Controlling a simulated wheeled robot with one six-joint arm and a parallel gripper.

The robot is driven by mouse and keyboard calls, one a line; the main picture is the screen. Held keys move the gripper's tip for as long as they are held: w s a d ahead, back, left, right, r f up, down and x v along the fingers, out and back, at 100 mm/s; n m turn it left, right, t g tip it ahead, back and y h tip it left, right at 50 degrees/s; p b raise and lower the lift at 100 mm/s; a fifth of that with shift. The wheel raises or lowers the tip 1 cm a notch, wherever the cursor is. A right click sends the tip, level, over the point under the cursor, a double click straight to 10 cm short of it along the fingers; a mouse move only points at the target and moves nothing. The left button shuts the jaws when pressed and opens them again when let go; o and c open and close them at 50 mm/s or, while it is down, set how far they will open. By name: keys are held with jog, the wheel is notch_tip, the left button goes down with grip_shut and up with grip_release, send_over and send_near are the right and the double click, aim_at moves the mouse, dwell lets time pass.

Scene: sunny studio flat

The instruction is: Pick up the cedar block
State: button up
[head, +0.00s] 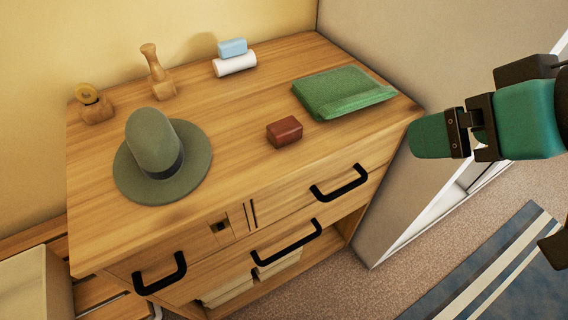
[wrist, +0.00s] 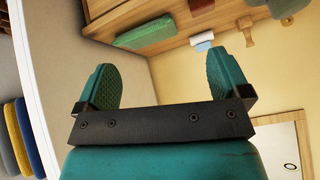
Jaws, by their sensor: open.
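The cedar block (head: 284,131) is a small reddish-brown block lying on the wooden dresser top, near its front edge, between the green hat and the green folded packet. In the wrist view a reddish-brown block (wrist: 200,6) shows at the top edge, partly cut off. My gripper (head: 428,137) is off to the right of the dresser in the head view, well apart from the block. In the wrist view my gripper (wrist: 165,76) has its two teal fingers wide apart with nothing between them.
The dresser top (head: 235,115) also holds a green hat (head: 154,145), a green packet (head: 340,93), a white roll (head: 235,64) with a blue block on it, a wooden stamp (head: 158,78) and a tape dispenser (head: 94,104). Black drawer handles (head: 340,182) stick out in front.

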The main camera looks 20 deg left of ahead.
jog(key=a+f+n+t+y+b, duration=0.1)
jog(key=a+f+t+y+b, duration=0.3)
jog(key=f+b, duration=0.6)
jog(key=n+t+y+b, duration=0.2)
jog(key=b, duration=0.1)
send_near(289, 131)
jog(key=w, duration=0.1)
jog(key=p, duration=0.4)
jog(key=shift+w+a+f+g, duration=0.2)
jog(key=shift+w+a+g, duration=0.1)
jog(key=shift+a, duration=0.1)
jog(key=p+x, duration=0.4)
jog(key=x, duration=0.1)
jog(key=shift+s+f, duration=0.15)
jog(key=shift+f, duration=0.05)
jog(key=shift+w+a+r+p, duration=0.15)
jog(key=shift+w+a+p, duration=0.35)
jog(key=shift+p, duration=0.4)
jog(key=p+x, duration=0.1)
jog(key=p, duration=0.1)
jog(key=p+x, duration=0.1)
jog(key=shift+w+a+r+p, duration=0.1)
jog(key=shift+w+a+p, duration=0.1)
jog(key=shift+a+p, duration=0.2)
jog(key=shift+w+a+f+p, duration=0.35)
jog(key=shift+a+f+p, duration=0.05)
jog(key=shift+p, duration=0.05)
